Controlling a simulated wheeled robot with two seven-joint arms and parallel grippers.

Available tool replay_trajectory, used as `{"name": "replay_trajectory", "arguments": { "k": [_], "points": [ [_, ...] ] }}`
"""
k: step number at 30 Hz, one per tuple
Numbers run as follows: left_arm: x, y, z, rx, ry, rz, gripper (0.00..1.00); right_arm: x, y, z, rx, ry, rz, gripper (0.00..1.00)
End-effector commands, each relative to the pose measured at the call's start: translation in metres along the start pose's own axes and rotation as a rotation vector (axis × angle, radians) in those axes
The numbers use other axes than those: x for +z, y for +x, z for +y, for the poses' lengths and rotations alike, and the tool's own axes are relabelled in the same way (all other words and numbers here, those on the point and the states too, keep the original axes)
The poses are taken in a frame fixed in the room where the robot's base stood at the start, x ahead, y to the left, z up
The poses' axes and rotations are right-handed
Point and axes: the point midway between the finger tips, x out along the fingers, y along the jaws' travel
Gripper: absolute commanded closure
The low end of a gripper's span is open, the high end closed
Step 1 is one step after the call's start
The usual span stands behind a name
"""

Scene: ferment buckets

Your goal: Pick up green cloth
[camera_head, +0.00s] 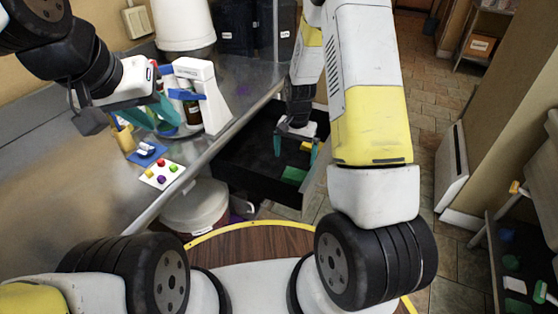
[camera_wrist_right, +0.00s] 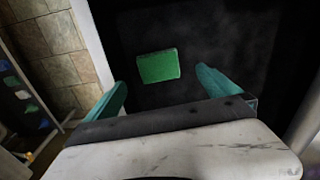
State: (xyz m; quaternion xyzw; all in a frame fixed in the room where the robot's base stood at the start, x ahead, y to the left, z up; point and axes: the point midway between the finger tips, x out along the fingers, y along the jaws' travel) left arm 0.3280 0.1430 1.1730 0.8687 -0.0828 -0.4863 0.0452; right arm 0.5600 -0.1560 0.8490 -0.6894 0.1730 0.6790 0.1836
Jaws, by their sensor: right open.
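The green cloth (camera_head: 293,174) is a small flat rectangle on the floor of a black bin (camera_head: 240,178). The right wrist view also shows the cloth (camera_wrist_right: 158,66), lying flat and in front of the fingers. My right gripper (camera_head: 297,150) points down into the bin, above and slightly behind the cloth in the head view. Its teal fingers are spread and empty, and in the right wrist view (camera_wrist_right: 162,80) the cloth shows between and beyond them, apart from both. My left gripper (camera_head: 155,117) is over the steel counter near some bottles, its teal fingers apart.
The steel counter (camera_head: 60,190) carries a white stand (camera_head: 205,95), bottles and a white card with coloured dots (camera_head: 160,175). A yellow item (camera_head: 306,146) is by the right gripper. A white bucket (camera_head: 197,207) stands beside the bin. A shelf (camera_head: 500,260) is at right.

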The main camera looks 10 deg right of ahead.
Motion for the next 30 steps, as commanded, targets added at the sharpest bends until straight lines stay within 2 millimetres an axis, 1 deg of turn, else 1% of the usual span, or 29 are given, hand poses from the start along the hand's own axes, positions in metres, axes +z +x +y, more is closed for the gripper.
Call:
{"name": "replay_trajectory", "arguments": {
  "k": [3, 8, 17, 21, 24, 27, 30],
  "points": [
    [0.000, 0.000, 0.000, 0.000, 0.000, 0.000, 0.64, -0.001, 0.012, 0.001, 0.012, 0.009, -0.006, 0.00],
    [0.000, 0.000, 0.000, 0.000, 0.000, 0.000, 0.64, -0.001, 0.023, 0.002, 0.020, 0.015, -0.010, 0.00],
    [0.000, 0.000, 0.000, 0.000, 0.000, 0.000, 0.64, -0.004, 0.056, 0.003, 0.020, 0.015, -0.011, 0.00],
    [0.000, 0.000, 0.000, 0.000, 0.000, 0.000, 0.64, -0.010, 0.078, 0.004, 0.020, 0.015, -0.012, 0.00],
    [0.000, 0.000, 0.000, 0.000, 0.000, 0.000, 0.64, -0.010, 0.091, 0.003, 0.020, 0.015, -0.011, 0.00],
    [0.000, 0.000, 0.000, 0.000, 0.000, 0.000, 0.64, -0.010, 0.097, 0.003, 0.019, 0.015, -0.010, 0.00],
    [0.000, 0.000, 0.000, 0.000, 0.000, 0.000, 0.64, -0.010, 0.098, 0.003, 0.019, 0.015, -0.010, 0.00]
  ]
}}
